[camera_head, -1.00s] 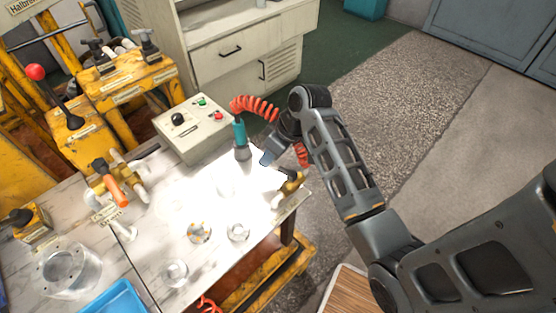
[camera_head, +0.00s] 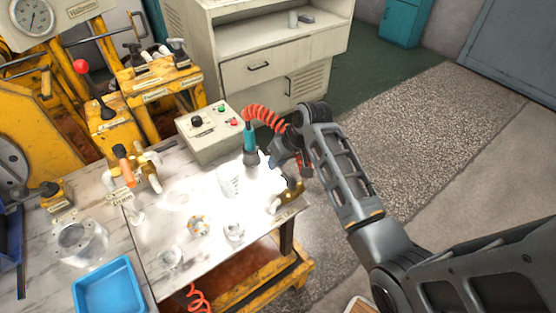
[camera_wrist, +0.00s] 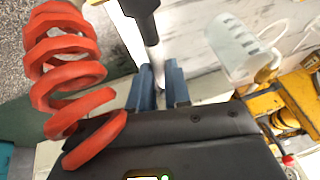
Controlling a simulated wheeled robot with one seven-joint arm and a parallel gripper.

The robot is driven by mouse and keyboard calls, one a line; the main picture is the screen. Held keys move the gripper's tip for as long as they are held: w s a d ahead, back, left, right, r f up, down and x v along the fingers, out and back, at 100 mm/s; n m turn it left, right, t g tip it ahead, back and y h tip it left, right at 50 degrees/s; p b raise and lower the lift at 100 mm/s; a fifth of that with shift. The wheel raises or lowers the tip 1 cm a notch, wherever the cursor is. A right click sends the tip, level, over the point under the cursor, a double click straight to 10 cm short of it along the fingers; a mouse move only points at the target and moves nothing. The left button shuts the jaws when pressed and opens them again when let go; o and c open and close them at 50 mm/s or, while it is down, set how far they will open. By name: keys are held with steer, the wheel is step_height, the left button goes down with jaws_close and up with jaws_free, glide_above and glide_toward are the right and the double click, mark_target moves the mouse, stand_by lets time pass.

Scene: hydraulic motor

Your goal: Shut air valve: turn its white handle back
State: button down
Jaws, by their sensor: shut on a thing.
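The air valve (camera_head: 291,193) is a small brass fitting at the right edge of the marble-topped table in the head view, with a pale end pointing down-left. My gripper (camera_head: 280,160) is just above it, largely hidden by my own wrist. In the wrist view, the two blue fingers of my gripper (camera_wrist: 160,88) are closed around a narrow whitish bar, which I take to be the white handle (camera_wrist: 157,68). The handle's exact angle to the valve body cannot be told.
A teal tool (camera_head: 250,146) on a red coiled hose (camera_head: 262,113) stands close left of my gripper; the coil (camera_wrist: 70,75) is near in the wrist view. Clear cups (camera_head: 233,231), a control box (camera_head: 210,132) and a blue tray (camera_head: 108,288) are on the table.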

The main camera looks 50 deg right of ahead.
steer(key=c, duration=1.1)
jaws_free()
steer(key=shift+r, duration=0.1)
steer(key=v, duration=0.7)
steer(key=shift+s+r, duration=0.15)
steer(key=shift+r, duration=0.15)
